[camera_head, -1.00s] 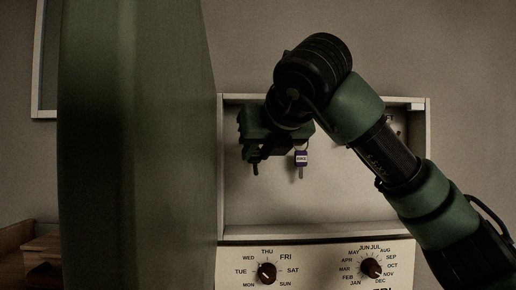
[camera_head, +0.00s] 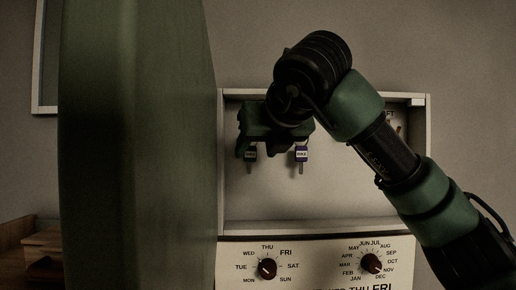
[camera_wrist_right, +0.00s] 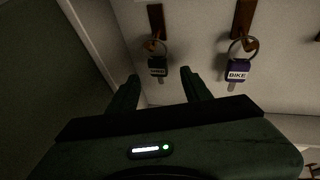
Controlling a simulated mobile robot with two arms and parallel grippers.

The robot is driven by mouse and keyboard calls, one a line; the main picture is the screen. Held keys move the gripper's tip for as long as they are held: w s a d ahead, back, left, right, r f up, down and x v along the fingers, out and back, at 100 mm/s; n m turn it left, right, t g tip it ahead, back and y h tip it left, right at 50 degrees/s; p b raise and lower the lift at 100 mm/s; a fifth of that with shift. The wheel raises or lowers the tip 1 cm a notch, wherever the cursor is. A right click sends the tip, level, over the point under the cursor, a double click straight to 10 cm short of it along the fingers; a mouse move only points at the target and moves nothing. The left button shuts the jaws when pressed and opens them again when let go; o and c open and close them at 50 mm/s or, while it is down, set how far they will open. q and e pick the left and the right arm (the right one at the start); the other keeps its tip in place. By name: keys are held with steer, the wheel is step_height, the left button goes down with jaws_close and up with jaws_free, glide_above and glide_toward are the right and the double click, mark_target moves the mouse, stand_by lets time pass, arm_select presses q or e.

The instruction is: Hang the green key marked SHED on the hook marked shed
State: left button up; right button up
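A dark key with a tag (camera_wrist_right: 157,66) hangs by its ring on a wooden hook (camera_wrist_right: 155,20) in the right wrist view; its tag is too dim to read surely. It also shows below my right gripper in the head view (camera_head: 251,154). My right gripper (camera_wrist_right: 160,90) is open and empty, its fingertips apart on either side below the key and clear of it. In the head view my right gripper (camera_head: 258,146) is in front of the cabinet's upper left. The hook's marking is not readable. My left gripper is not in view.
A purple key marked BIKE (camera_wrist_right: 237,70) hangs on the hook to the right. The pale cabinet (camera_head: 325,222) has a rim around it and dials (camera_head: 267,269) below. A large green panel (camera_head: 135,150) stands close on the left. The cabinet's lower middle is clear.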

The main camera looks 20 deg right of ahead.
steer(key=shift+s, duration=0.1)
steer(key=shift+s+r+b, duration=0.1)
steer(key=shift+s+b, duration=0.2)
steer(key=shift+b, duration=0.1)
steer(key=b+v, duration=0.3)
steer(key=v, duration=0.4)
